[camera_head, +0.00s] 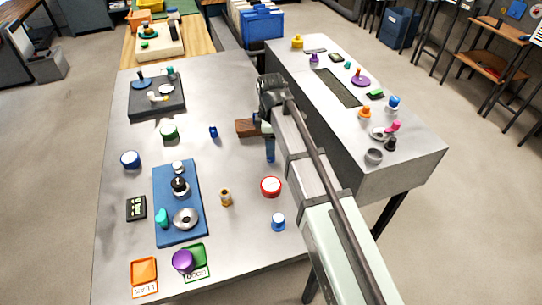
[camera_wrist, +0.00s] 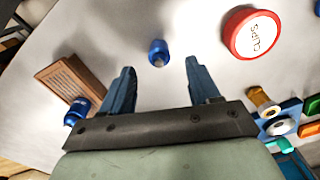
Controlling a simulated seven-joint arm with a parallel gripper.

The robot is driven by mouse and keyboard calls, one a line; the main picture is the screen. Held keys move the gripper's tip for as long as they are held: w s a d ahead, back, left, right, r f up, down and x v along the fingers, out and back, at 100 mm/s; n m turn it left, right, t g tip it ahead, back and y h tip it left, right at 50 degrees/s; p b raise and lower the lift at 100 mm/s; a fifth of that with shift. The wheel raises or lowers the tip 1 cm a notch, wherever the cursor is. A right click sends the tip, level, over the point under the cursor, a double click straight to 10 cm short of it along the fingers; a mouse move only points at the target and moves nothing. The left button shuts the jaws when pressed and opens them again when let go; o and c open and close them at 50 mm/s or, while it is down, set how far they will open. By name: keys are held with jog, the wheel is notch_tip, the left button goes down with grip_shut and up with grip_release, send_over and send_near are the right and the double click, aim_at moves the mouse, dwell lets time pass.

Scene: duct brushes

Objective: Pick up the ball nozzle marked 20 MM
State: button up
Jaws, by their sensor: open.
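A small blue nozzle (camera_wrist: 158,52) with a grey tip lies ahead of my gripper (camera_wrist: 158,85) in the wrist view, in line with the gap between its fingers. The fingers are open and apart from it. My arm seems to hide it in the head view, where one blue finger (camera_head: 270,150) shows above the table. A second blue nozzle (camera_wrist: 78,110) is beside the brown block in the wrist view; it appears left of that block in the head view (camera_head: 213,131). Another blue-and-white piece (camera_head: 278,221) stands near the front. I cannot read a 20 MM mark on any.
A brown block (camera_head: 246,127) and a red-rimmed tin (camera_head: 270,186), marked CLIPS in the wrist view, flank the gripper area. A brass piece (camera_head: 225,197) and a blue tray (camera_head: 193,236) are to the left. A raised grey bench (camera_head: 420,150) with several parts stands right.

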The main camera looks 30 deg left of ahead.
jog(key=shift+f, duration=2.7)
jog(key=shift+c, duration=0.3)
grip_shut()
